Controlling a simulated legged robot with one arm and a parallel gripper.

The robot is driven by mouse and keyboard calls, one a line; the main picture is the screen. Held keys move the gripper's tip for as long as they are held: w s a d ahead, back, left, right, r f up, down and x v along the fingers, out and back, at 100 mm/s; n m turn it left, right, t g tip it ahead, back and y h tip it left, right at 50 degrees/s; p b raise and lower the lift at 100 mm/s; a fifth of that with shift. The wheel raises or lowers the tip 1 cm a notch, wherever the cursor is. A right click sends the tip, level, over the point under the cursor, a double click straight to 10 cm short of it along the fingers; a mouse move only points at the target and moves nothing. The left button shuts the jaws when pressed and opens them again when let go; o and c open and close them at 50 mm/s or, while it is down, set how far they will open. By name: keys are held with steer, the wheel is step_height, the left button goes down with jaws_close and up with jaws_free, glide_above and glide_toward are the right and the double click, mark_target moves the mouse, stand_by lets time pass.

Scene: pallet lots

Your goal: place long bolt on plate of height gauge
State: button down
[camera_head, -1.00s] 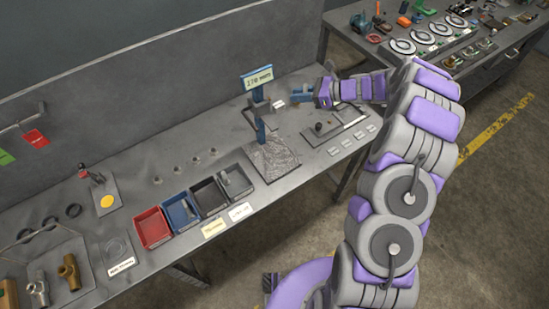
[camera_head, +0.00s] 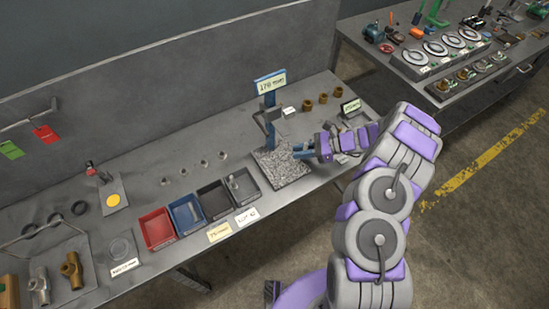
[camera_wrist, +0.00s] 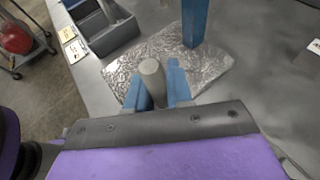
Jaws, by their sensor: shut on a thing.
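The height gauge has a blue post (camera_head: 270,112) with a display panel (camera_head: 271,84) on top. Its speckled grey plate (camera_head: 266,157) lies flat on the bench, and also shows in the wrist view (camera_wrist: 205,70). My gripper (camera_head: 302,150) is at the plate's right edge in the head view. In the wrist view its blue fingers (camera_wrist: 156,78) are shut on a grey cylinder, the long bolt (camera_wrist: 152,72), seen end-on with its lower part hidden. It appears over the near part of the plate, beside the post (camera_wrist: 194,22). Whether it touches the plate cannot be told.
Red (camera_head: 155,229), blue (camera_head: 186,214) and dark (camera_head: 213,200) bins stand left of the plate, with labels in front. A small sign (camera_head: 350,108) is at the right. A second bench (camera_head: 440,60) is farther right.

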steer(key=b, duration=0.2)
glide_above(276, 160)
steer(key=shift+a+f, duration=0.15)
step_height(276, 160, down, 3)
steer(key=shift+a+f+b, duration=0.1)
steer(key=shift+f+b, duration=0.05)
steer(key=shift+b, duration=0.25)
steer(key=shift+d, duration=0.2)
steer(key=shift+f, duration=0.25)
